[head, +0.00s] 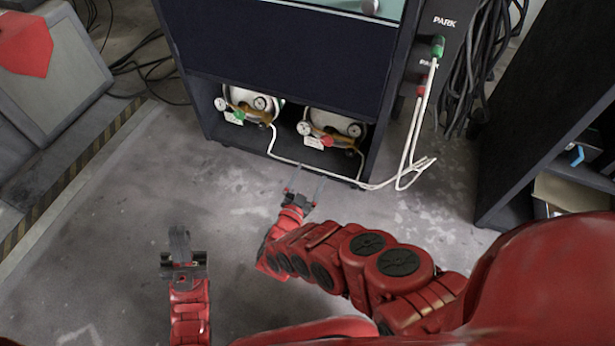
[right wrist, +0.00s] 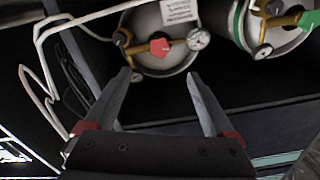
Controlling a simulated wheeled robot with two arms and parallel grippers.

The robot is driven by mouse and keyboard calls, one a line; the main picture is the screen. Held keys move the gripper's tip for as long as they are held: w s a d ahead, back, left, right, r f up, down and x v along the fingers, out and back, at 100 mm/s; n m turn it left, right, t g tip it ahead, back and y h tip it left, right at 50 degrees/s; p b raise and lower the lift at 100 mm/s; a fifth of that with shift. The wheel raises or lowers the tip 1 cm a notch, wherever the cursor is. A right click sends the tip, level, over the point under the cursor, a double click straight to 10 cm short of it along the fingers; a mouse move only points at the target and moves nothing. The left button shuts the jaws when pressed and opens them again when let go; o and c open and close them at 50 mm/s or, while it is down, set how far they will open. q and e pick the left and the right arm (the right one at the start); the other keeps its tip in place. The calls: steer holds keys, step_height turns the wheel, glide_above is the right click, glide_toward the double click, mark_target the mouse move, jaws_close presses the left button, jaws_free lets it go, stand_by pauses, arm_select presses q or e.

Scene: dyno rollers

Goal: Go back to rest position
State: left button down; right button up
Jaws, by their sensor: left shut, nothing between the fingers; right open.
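My left gripper (head: 180,240) is shut and empty, low at the left of the head view, over bare floor. My right gripper (head: 305,183) is open, with its fingers apart, just in front of the dark cabinet's lower shelf. In the right wrist view the open right gripper (right wrist: 157,78) has nothing between its fingers. It points at a tank with a red valve knob (right wrist: 160,47). The fingers appear apart from the tank. My right arm reaches forward across the right half of the head view.
The dark cabinet (head: 290,55) holds two tanks with gauges, one with a green knob (head: 239,114), one with a red knob (head: 327,141). White hoses (head: 413,150) hang at its right and reach the floor. Another dark shelf unit (head: 545,120) stands right.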

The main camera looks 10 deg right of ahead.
steer(key=shift+v, duration=0.8)
steer(key=shift+d, duration=0.1)
